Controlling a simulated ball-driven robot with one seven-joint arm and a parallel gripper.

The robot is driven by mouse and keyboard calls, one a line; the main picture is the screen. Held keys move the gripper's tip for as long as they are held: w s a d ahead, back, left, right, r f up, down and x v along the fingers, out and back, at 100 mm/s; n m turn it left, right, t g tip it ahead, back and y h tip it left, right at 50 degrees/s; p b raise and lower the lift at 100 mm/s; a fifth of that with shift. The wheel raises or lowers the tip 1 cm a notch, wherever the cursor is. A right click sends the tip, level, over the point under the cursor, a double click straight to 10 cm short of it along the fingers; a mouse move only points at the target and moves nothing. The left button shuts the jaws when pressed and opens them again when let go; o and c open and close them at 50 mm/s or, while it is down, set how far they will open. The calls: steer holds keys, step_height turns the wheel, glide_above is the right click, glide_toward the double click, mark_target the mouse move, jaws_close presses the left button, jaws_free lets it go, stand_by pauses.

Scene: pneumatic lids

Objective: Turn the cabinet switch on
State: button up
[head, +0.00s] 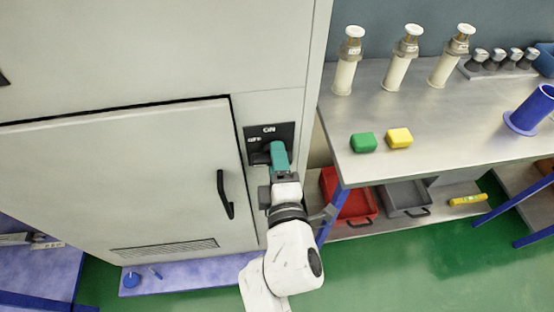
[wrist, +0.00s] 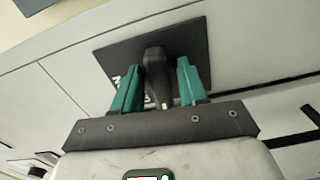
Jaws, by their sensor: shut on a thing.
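The cabinet switch is a dark panel (head: 286,131) on the pale cabinet, with "ON" at its top and "OFF" at its left. My gripper (head: 278,147), with teal fingers, reaches up to the panel and covers its lower middle in the head view. In the wrist view, the black switch handle (wrist: 155,65) stands out from the panel (wrist: 194,40) between the fingers of my gripper (wrist: 158,82), which is shut on it. The handle's exact angle towards the labels is hard to tell, as the fingers hide most of it.
The cabinet door (head: 120,180) is left of the switch, with a black handle (head: 224,195). At right, a metal workbench (head: 450,120) holds a green block (head: 363,143), a yellow block (head: 399,138) and white cylinders. Red (head: 358,207) and grey (head: 403,198) bins are underneath.

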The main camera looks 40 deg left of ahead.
steer(key=m+b, duration=0.1)
steer(key=m, duration=0.1)
steer(key=m+b, duration=0.1)
steer(key=m, duration=0.1)
steer(key=shift+f, duration=0.4)
steer(key=m+b, duration=0.1)
steer(key=m, duration=0.1)
steer(key=m+b, duration=0.2)
steer(key=shift+s+a+f+m, duration=0.1)
steer(key=shift+s+f+m, duration=0.1)
steer(key=shift+m, duration=0.2)
steer(key=m+b, duration=0.2)
steer(key=m, duration=0.1)
steer(key=shift+f+m+b, duration=0.1)
steer(key=shift+m+b, duration=0.2)
steer(key=shift+b, duration=0.1)
steer(key=m+b, duration=0.1)
steer(key=m, duration=0.1)
steer(key=m+b, duration=0.1)
steer(key=m, duration=0.1)
steer(key=shift+s+a, duration=0.2)
steer(key=shift+m, duration=0.3)
steer(key=o, duration=0.6)
steer(key=shift+o, duration=0.3)
steer(key=v, duration=1.1)
